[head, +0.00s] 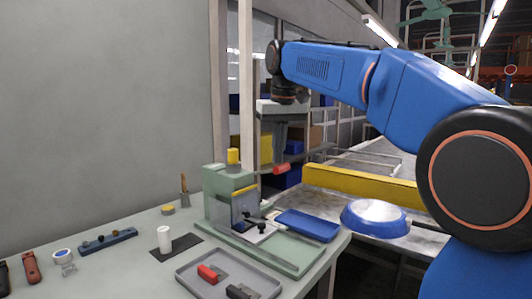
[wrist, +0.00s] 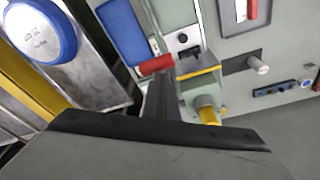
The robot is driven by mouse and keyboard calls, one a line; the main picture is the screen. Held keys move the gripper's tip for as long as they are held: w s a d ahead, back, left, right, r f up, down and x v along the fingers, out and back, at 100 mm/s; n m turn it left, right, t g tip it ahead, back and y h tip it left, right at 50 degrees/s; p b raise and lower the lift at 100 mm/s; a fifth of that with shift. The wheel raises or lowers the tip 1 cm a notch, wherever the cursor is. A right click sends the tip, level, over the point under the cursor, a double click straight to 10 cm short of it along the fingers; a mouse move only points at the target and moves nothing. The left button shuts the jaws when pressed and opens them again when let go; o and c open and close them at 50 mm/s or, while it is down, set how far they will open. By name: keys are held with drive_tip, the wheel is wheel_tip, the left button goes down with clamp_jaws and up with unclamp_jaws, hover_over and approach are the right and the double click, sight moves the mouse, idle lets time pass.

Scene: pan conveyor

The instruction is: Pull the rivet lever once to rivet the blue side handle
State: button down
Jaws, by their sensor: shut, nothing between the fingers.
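The green rivet press (head: 222,198) stands on the bench, with a yellow cap (head: 233,156) on top. Its lever sticks out to the right and ends in a red grip (head: 281,169), which also shows in the wrist view (wrist: 157,65). My gripper (head: 281,150) points down just above the red grip; its fingers (wrist: 160,82) are shut with nothing between them. I cannot tell whether they touch the grip. A blue pan (head: 375,216) lies upside down right of the press. I cannot clearly make out the blue side handle or its seating in the press.
A flat blue tray (head: 307,225) lies beside the press. A grey tray (head: 215,285) in front holds a red handle (head: 208,273) and a black one. A white cylinder (head: 164,239) and a blue rack (head: 108,241) stand left. A yellow rail (head: 360,186) borders the conveyor.

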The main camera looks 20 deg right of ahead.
sight(284, 166)
drive_tip(key=shift+s+d+f, duration=0.2)
drive_tip(key=shift+s+f, duration=0.05)
drive_tip(key=shift+f, duration=0.5)
drive_tip(key=shift+s+d+f, duration=0.2)
drive_tip(key=shift+s+f, duration=0.05)
drive_tip(key=shift+f, duration=0.55)
drive_tip(key=shift+s+d+f, duration=0.2)
drive_tip(key=shift+s+f, duration=0.05)
drive_tip(key=shift+f, duration=0.65)
drive_tip(key=shift+s+f, duration=0.1)
drive_tip(key=shift+f, duration=0.7)
drive_tip(key=shift+r, duration=5.05)
wheel_tip(284, 166, up, 10)
drive_tip(key=shift+s+d, duration=0.35)
drive_tip(key=shift+s, duration=0.05)
drive_tip(key=s+d+f+t, duration=0.1)
drive_tip(key=s+f, duration=0.8)
drive_tip(key=f, duration=0.6)
drive_tip(key=s+d+f, duration=0.1)
drive_tip(key=s+f, duration=0.9)
drive_tip(key=f, duration=0.5)
drive_tip(key=s+d+f+m+t, duration=0.1)
drive_tip(key=s+d+f, duration=0.1)
drive_tip(key=s+f, duration=0.8)
wheel_tip(284, 166, down, 6)
drive_tip(key=shift+s+t, duration=0.25)
drive_tip(key=shift+t, duration=0.05)
